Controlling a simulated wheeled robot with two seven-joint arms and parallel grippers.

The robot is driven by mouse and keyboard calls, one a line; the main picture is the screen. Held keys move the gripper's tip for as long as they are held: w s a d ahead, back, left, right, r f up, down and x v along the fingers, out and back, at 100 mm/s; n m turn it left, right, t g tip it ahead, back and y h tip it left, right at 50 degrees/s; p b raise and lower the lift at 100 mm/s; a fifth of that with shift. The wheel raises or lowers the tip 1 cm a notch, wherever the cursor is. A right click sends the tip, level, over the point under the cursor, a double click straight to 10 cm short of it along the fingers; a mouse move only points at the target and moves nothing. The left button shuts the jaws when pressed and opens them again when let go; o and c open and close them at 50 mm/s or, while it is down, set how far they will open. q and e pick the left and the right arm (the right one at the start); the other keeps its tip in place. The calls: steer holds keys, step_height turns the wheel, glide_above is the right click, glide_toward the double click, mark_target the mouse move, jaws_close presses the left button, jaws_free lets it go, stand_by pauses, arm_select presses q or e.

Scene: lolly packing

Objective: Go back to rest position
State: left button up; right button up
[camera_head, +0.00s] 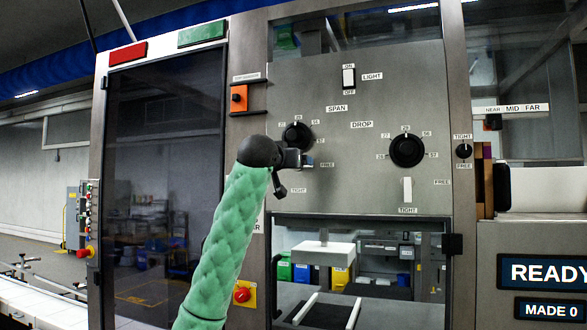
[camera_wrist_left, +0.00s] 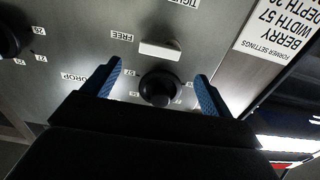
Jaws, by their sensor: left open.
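My left arm in its green sleeve rises from the bottom of the head view, and its gripper (camera_head: 306,160) is in front of the panel just below the SPAN knob (camera_head: 297,132). In the left wrist view my left gripper (camera_wrist_left: 160,76) is open, its two blue fingers on either side of the black SPAN knob (camera_wrist_left: 159,90), with visible gaps to it. A white lever (camera_wrist_left: 160,49) lies just past the knob, between FREE and TIGHT labels. The gripper hides part of the panel under the SPAN knob in the head view. My right gripper is not in view.
The DROP knob (camera_head: 406,151) and its white lever (camera_head: 407,189) are to the right. A dark glass door (camera_head: 160,190) stands left. Below the panel is an opening with a white block (camera_head: 322,254). A red button (camera_head: 242,295) on yellow is low beside my arm.

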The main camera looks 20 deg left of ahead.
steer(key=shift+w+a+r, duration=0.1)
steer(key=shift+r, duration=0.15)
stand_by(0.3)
